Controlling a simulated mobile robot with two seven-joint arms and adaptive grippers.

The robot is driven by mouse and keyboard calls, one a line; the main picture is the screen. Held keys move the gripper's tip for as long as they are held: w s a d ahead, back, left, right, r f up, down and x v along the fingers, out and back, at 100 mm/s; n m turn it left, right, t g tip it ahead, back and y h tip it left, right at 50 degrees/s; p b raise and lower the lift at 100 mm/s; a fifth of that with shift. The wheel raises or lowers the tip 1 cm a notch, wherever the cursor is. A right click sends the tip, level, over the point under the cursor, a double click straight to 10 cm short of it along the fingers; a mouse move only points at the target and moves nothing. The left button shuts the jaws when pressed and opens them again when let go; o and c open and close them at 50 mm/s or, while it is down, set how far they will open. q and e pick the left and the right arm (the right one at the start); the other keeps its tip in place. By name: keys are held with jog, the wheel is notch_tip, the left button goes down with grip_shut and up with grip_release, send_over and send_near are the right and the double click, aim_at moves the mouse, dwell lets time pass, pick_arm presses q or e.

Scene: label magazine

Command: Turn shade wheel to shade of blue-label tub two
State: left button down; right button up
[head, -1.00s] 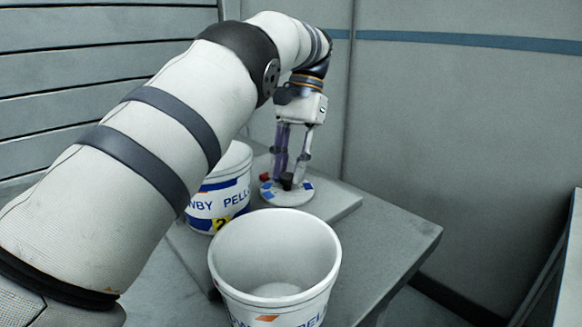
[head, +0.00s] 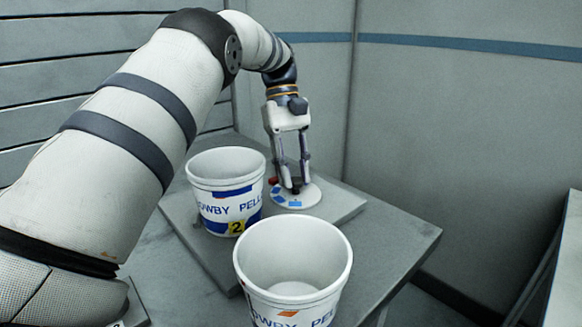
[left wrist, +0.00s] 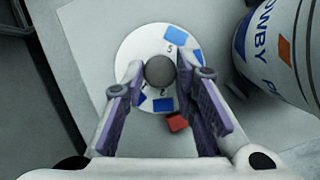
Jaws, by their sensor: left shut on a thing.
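The shade wheel (head: 304,203) is a white disc with blue patches on a grey board beside the blue-label tub (head: 212,207), which bears a yellow "2". My left gripper (head: 292,187) points down over the wheel. In the left wrist view its fingers (left wrist: 160,80) are shut on the round dark knob (left wrist: 160,71) at the wheel's centre. There the wheel (left wrist: 134,52) shows several blue patches and a "5" and what looks like a "2". A red marker (left wrist: 177,123) lies just outside the rim, slightly right of a blue patch. Fingers hide part of the wheel.
A second white tub (head: 255,297), open and seemingly empty, stands nearer at the front. The grey board (head: 345,202) lies on a grey table (head: 405,232), clear to the right. Walls close in behind. The tub beside the wheel is close on the right in the wrist view (left wrist: 300,35).

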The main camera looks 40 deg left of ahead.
pick_arm(q)
jog(key=n, duration=0.1)
jog(key=n+t, duration=0.1)
jog(key=shift+s+r+n+h+p, duration=0.1)
jog(key=shift+s+n+h+p, duration=0.1)
jog(key=shift+n+h+p, duration=0.15)
jog(key=shift+n+t, duration=0.4)
jog(key=shift+n, duration=0.55)
jog(key=n, duration=0.2)
jog(key=n+t, duration=0.1)
jog(key=shift+s+f+n, duration=0.15)
jog(key=shift+f+n, duration=0.05)
jog(key=shift+n, duration=0.2)
jog(key=shift+s+n+t+y, duration=0.1)
jog(key=shift+n+t+y, duration=0.3)
jog(key=shift+n, duration=0.65)
jog(key=shift+s+n+t+y, duration=0.1)
jog(key=shift+n+t+y, duration=0.3)
jog(key=shift+n, duration=0.65)
pick_arm(e)
jog(key=shift+w+r+t, duration=0.4)
jog(key=shift+w+r, duration=0.5)
jog(key=shift+w, duration=0.05)
pick_arm(q)
jog(key=shift+f, duration=0.1)
jog(key=c, duration=1.3)
grip_release()
jog(key=shift+w, duration=0.1)
jog(key=shift+r, duration=0.2)
